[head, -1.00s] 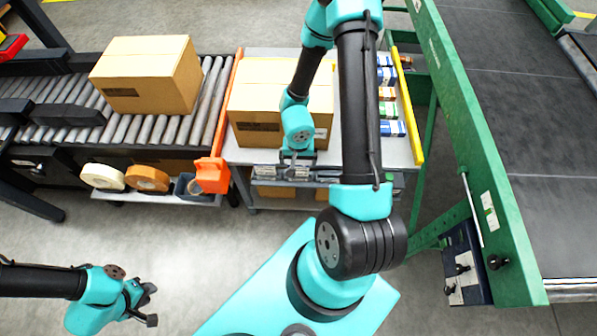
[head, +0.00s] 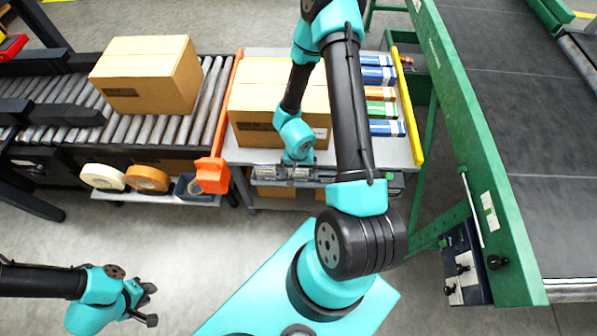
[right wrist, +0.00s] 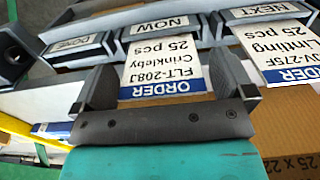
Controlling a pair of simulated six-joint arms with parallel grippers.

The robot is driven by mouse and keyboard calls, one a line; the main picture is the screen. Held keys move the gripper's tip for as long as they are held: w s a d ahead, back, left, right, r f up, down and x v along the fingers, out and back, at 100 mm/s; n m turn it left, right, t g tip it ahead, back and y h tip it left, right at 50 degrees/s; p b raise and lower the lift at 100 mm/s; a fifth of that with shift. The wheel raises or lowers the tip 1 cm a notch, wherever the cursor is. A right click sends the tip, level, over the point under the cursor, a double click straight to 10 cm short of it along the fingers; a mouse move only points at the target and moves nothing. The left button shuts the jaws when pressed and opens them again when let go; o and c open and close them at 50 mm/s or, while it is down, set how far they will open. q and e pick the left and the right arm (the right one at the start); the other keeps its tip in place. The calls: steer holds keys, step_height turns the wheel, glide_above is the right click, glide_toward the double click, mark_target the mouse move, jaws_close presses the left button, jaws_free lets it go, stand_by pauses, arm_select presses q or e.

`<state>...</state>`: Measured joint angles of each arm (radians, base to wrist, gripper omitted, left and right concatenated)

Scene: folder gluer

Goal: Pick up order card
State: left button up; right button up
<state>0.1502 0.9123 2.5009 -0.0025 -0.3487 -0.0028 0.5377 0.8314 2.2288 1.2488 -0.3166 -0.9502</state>
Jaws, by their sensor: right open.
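A white order card with a blue ORDER band (right wrist: 163,68), reading Crinkleby and 25 pcs, sits in the slot labelled NOW (right wrist: 160,25) in the right wrist view. A second order card (right wrist: 283,55), reading Lintling, sits in the slot to its right. The slot labelled DONE (right wrist: 75,47) shows no card. My right gripper (right wrist: 166,75) is open, with one finger on each side of the Crinkleby card; I cannot tell whether they touch it. In the head view it is over the card rack (head: 268,172). My left gripper (head: 150,305) is open and empty above the floor.
A cardboard box (head: 270,85) stands on the cart behind the rack, close to my right gripper. Several coloured packs (head: 380,93) lie at the cart's right, by a yellow rail (head: 408,110).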

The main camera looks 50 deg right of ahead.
steer(key=shift+f, duration=0.3)
steer(key=c, duration=0.8)
